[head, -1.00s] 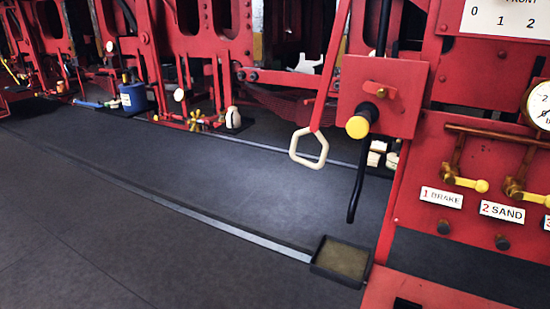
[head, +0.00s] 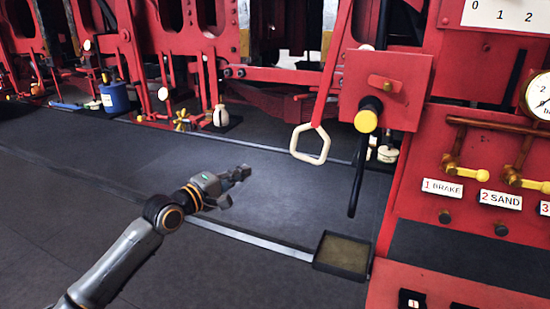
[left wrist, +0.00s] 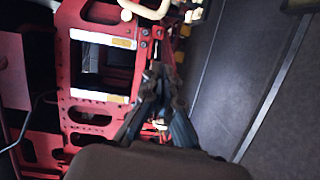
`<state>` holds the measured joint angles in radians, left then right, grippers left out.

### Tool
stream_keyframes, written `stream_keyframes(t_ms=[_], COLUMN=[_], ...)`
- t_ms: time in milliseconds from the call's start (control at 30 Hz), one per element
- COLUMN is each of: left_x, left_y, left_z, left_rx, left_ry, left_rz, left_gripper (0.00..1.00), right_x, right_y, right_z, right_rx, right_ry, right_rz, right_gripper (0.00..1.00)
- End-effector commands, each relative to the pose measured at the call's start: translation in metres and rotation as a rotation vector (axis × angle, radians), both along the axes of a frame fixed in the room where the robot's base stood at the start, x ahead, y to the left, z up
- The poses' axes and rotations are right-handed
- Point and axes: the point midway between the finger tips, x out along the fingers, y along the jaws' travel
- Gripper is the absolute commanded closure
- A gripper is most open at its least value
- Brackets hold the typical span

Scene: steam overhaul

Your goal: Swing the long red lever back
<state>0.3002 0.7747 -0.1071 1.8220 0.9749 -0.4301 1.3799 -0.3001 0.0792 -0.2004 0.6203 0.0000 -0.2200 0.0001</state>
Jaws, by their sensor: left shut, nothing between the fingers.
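The long red lever (head: 332,72) hangs down at a slant in the head view, left of a red box. Its lower end carries a cream loop handle (head: 310,145). My left gripper (head: 242,174) is shut and empty, to the left of the loop and lower in the picture, apart from it. In the left wrist view my shut fingers (left wrist: 160,90) point toward the red frame, and a cream bar, probably the loop, shows at the top edge (left wrist: 150,10). My right gripper is out of view.
A red box with a yellow-ended knob (head: 366,121) and a black hanging crank (head: 356,185) stands right of the lever. A shallow black tray (head: 343,254) lies on the floor below. A blue can (head: 115,98) stands far left. The dark floor between is clear.

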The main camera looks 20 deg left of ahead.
Motion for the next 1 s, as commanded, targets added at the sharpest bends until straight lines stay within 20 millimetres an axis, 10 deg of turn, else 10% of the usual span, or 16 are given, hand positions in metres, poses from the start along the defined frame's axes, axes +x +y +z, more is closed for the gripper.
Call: stream_keyframes(t_ms=[533,1000], left_x=[0.005,0.083], left_y=[-0.005,-0.032], left_z=[0.011,0.01], left_rx=[-0.02,-0.019], left_ry=[-0.008,-0.008], left_rz=[-0.011,-0.011], left_gripper=[1.0,1.0], right_x=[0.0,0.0], right_y=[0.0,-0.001], right_z=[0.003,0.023], right_rx=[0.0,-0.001], right_ry=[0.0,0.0], right_rz=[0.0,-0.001], right_gripper=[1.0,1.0])
